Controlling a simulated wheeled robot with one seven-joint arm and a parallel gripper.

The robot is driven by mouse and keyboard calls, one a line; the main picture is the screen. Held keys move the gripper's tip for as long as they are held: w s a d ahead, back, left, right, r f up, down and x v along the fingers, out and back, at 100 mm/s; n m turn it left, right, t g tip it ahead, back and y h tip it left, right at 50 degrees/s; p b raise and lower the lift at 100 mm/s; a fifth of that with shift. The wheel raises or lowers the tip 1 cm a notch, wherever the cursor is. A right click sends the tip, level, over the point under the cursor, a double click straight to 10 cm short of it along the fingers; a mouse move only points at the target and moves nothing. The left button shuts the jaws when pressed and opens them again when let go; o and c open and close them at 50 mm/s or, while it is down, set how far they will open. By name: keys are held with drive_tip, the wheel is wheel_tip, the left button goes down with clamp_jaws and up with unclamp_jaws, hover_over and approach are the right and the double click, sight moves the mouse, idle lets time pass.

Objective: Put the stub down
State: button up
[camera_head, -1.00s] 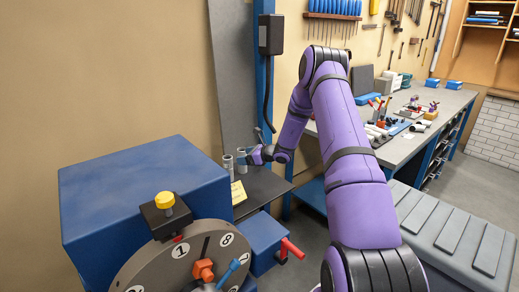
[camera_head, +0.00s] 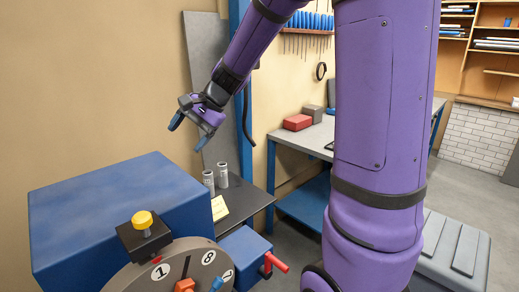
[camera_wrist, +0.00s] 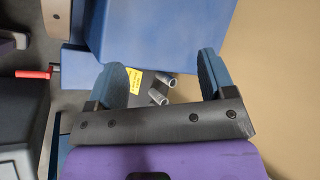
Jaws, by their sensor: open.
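Two short grey metal stubs stand upright side by side on a small dark shelf (camera_head: 250,196): a left stub (camera_head: 208,182) and a right stub (camera_head: 222,175). I cannot tell which one the task means. Both also show in the wrist view, a nearer one (camera_wrist: 157,97) and a farther one (camera_wrist: 166,80), seen between and beyond my fingers. My gripper (camera_head: 189,133) is open and empty, raised above and slightly left of the stubs, apart from them. Its two blue-padded fingers spread wide in the wrist view (camera_wrist: 163,62).
A yellow label (camera_head: 220,208) lies on the shelf beside the stubs. A large blue machine housing (camera_head: 115,205) with a numbered dial (camera_head: 165,272) and a red handle (camera_head: 277,262) stands at left front. A blue post (camera_head: 241,130) rises behind the shelf. A workbench (camera_head: 310,135) stands farther back.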

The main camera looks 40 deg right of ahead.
drive_tip(key=s+r+n+h, duration=0.1)
drive_tip(key=s+n+h, duration=0.1)
drive_tip(key=s, duration=0.6)
drive_tip(key=s+r+n+h, duration=0.2)
drive_tip(key=s+n, duration=0.3)
drive_tip(key=s, duration=0.4)
drive_tip(key=s+r+n+t+h, duration=0.1)
drive_tip(key=s+n+h, duration=0.2)
drive_tip(key=s, duration=0.6)
drive_tip(key=shift+r+n, duration=0.3)
